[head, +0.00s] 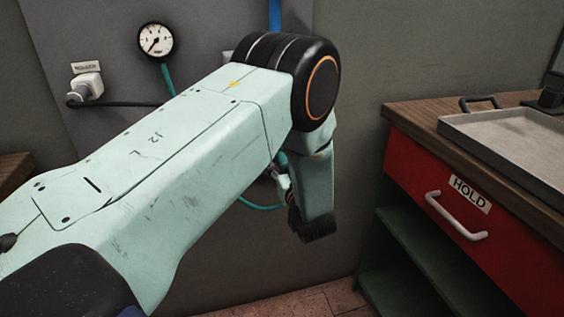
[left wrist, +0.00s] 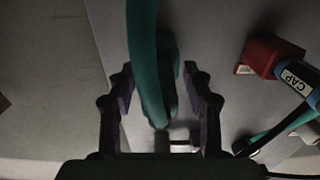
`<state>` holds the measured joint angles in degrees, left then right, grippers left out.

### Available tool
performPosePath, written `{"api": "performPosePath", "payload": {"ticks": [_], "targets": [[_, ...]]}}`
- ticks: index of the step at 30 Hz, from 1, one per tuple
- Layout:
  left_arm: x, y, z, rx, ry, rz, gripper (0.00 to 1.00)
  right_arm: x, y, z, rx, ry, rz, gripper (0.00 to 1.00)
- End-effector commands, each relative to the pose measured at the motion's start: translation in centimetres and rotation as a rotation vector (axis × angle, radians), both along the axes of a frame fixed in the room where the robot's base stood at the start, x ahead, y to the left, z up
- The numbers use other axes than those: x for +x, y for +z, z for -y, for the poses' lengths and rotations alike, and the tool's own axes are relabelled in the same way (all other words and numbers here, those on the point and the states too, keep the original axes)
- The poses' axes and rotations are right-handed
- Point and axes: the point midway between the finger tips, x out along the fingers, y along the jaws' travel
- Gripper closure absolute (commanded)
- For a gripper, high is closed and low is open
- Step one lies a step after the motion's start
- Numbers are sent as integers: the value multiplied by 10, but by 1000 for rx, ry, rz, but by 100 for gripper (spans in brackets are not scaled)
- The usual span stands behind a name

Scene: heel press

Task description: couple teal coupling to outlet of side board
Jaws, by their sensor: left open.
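A teal hose (left wrist: 145,60) comes down from the top of the left wrist view and runs between the fingers of my left gripper (left wrist: 159,78). The gripper is open, with a finger on each side of the hose. The hose's lower end is dark and blurred, so I cannot make out the coupling. A pale fitting (left wrist: 180,138) lies just below that end; I cannot tell whether they touch. In the head view the teal hose (head: 258,206) shows below my left arm, which hides most of the gripper and much of the grey side board (head: 110,25). My right gripper is out of view.
A gauge (head: 156,41) and a pale fitting (head: 86,86) with a black hose are on the board. A red drawer bench (head: 440,190) with a metal tray (head: 515,140) stands at right.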

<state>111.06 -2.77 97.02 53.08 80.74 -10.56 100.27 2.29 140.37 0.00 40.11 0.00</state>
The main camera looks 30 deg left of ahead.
Motion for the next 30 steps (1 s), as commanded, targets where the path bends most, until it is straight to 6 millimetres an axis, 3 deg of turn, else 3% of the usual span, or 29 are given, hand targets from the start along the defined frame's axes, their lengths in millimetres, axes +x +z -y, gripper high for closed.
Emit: {"api": "performPosePath", "payload": {"ticks": [27,30], "targets": [[0,0,0,0,0,0,49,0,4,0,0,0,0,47],[0,0,0,0,0,0,58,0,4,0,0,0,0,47]]}}
